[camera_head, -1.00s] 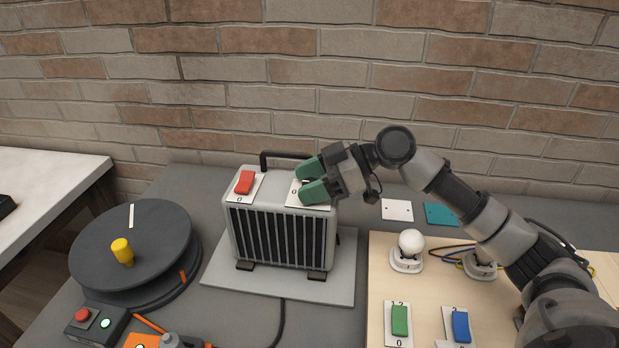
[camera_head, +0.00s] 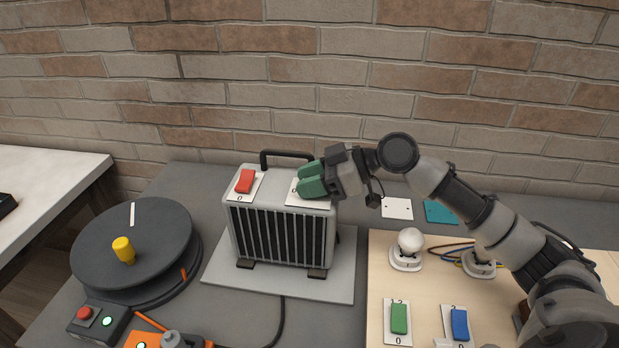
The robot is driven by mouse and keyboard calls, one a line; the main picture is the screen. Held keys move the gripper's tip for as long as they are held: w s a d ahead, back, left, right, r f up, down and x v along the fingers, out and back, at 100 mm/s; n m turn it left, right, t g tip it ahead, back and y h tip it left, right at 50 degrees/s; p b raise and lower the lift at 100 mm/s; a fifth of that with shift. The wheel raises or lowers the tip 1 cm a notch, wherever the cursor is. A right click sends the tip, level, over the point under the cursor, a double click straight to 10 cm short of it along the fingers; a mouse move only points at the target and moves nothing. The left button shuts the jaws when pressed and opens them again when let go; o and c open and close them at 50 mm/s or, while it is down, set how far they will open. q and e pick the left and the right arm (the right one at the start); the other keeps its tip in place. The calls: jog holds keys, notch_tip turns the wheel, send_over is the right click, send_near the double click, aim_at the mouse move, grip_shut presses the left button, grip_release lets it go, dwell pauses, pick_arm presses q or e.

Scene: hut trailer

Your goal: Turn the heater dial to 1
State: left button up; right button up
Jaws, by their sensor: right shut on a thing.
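The grey heater (camera_head: 279,237) with a dark grille stands on a light grey plate on the table, in the middle of the view. A red switch (camera_head: 244,181) on a white label marked 0 sits on its top left. My right gripper (camera_head: 311,180) is at the top right of the heater, over a second white label (camera_head: 298,200), with its green fingers shut. The dial is hidden between or behind the fingers, so its setting cannot be read. My left gripper is not in view.
A black handle (camera_head: 286,155) rises behind the heater top, close to the gripper. A dark turntable (camera_head: 145,236) with a yellow knob stands to the left. A wooden board (camera_head: 385,270) with a bulb and switches lies to the right. A brick wall is behind.

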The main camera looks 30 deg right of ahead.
jog(key=shift+s+r+m+t+p, duration=0.1)
jog(key=shift+r+m+t+p, duration=0.05)
jog(key=shift+m+t+p, duration=0.2)
jog(key=m+t+h+p, duration=0.5)
jog(key=m+p, duration=0.1)
jog(key=p, duration=0.3)
jog(key=shift+r+h+p, duration=0.15)
jog(key=shift+h+p, duration=0.15)
jog(key=shift+h, duration=0.1)
jog(key=shift+m+h+p, duration=1)
jog(key=shift+m+h, duration=0.05)
jog(key=shift+h, duration=0.05)
jog(key=shift+f+m+t+h+p, duration=0.35)
jog(key=shift+m+h+p, duration=0.3)
jog(key=shift+m+h, duration=0.2)
jog(key=o, duration=0.9)
jog(key=shift+o, duration=0.2)
